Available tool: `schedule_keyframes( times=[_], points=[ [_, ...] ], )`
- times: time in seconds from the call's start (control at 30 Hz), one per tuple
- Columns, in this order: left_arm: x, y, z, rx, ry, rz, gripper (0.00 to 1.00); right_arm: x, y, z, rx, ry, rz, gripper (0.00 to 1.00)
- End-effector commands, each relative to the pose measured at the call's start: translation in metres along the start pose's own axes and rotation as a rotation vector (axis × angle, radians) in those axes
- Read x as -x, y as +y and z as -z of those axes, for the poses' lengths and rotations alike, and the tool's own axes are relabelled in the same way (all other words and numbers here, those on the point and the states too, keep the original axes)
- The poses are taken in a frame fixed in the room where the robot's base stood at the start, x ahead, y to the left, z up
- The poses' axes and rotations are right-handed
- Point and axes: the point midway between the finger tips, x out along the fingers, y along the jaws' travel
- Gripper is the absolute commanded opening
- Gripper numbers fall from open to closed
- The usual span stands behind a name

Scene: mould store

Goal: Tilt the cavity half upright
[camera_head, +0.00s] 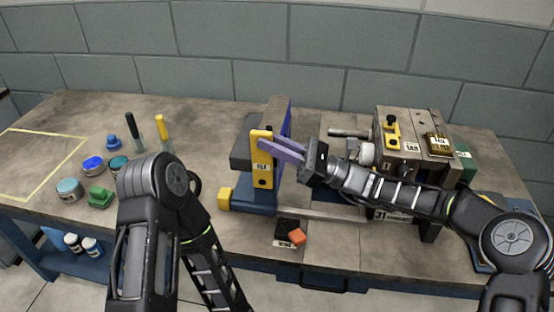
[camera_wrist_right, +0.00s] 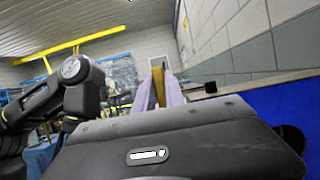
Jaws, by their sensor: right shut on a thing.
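My right gripper (camera_head: 268,146) reaches in from the right with its purple fingers shut on a yellow labelled bar (camera_head: 262,178). The bar stands upright at the front of a grey block with a blue face (camera_head: 285,122), which looks to be the cavity half and stands about upright. It rests on or beside a blue base (camera_head: 248,197); the exact contact is hidden. In the right wrist view the yellow bar (camera_wrist_right: 157,82) shows between the fingers (camera_wrist_right: 158,92), and a blue surface (camera_wrist_right: 285,105) fills the right side. My left gripper is not visible; only its arm shows.
A grey machine block (camera_head: 415,135) with a yellow clip and brass padlock stands at the right. Jars (camera_head: 70,189), a green piece (camera_head: 101,197) and two upright handles (camera_head: 162,130) stand at the left. A black-orange item (camera_head: 297,238) lies in front. The yellow-outlined area (camera_head: 35,160) is clear.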

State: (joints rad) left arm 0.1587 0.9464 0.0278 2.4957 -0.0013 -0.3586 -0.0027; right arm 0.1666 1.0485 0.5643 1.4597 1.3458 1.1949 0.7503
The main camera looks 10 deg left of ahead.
Motion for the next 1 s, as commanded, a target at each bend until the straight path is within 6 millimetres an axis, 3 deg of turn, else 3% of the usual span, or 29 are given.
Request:
schedule_keyframes(
  times=[0.5, 0.53, 0.77, 1.0],
  points=[
    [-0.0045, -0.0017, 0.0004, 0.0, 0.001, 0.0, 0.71, 0.0023, -0.0068, -0.0007, 0.0, -0.033, 0.001, 0.0],
    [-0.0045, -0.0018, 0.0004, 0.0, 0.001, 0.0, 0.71, 0.0024, -0.0068, -0.0006, 0.0, -0.033, 0.001, 0.16],
    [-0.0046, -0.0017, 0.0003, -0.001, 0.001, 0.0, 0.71, 0.0013, -0.0061, 0.0002, -0.001, -0.031, 0.0, 0.35],
    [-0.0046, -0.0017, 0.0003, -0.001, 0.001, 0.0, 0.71, 0.0006, -0.0057, 0.0006, -0.002, -0.03, -0.001, 0.36]
  ],
)
